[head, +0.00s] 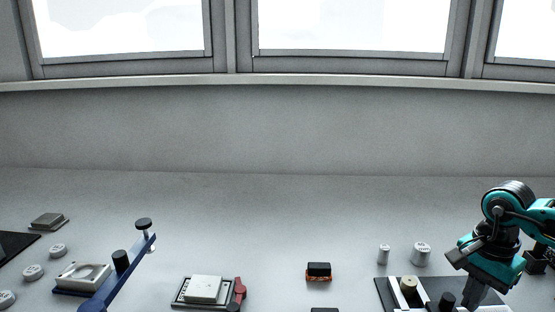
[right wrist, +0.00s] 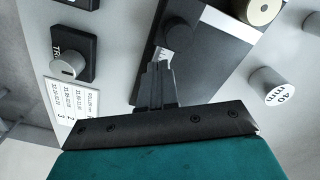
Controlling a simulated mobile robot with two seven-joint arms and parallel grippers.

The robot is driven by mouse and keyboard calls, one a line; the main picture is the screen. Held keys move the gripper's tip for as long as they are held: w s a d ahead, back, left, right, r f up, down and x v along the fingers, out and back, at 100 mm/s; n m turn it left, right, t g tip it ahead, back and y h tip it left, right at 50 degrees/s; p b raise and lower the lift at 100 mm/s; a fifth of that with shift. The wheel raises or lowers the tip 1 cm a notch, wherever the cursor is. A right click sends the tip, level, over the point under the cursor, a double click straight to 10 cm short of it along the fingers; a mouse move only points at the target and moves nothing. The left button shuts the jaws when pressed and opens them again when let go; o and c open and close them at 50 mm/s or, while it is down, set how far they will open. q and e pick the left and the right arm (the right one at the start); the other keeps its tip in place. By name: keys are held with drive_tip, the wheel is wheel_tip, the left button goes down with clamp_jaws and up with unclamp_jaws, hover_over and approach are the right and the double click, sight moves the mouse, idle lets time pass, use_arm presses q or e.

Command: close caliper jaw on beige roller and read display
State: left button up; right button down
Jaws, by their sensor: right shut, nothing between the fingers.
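The beige roller (head: 408,285) stands upright on a dark and white fixture (head: 385,292), which I take to be the caliper, at the lower right of the head view. The roller also shows at the top right edge of the right wrist view (right wrist: 262,9). A black knob (head: 447,299) stands on the fixture between the roller and my right gripper (head: 470,303). I cannot make out any display reading. My left gripper is out of view.
A cylinder marked 40 mm (right wrist: 271,86) stands beside the fixture. A black block with a grey knob (right wrist: 72,60) and a printed card (right wrist: 76,104) lie on the other side. A black-and-orange block (head: 319,271) and a navy lever fixture (head: 118,277) stand further left.

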wheel_tip(320, 180, up, 7)
drive_tip(key=p, duration=0.5)
drive_tip(key=shift+f, duration=0.1)
idle(0.3)
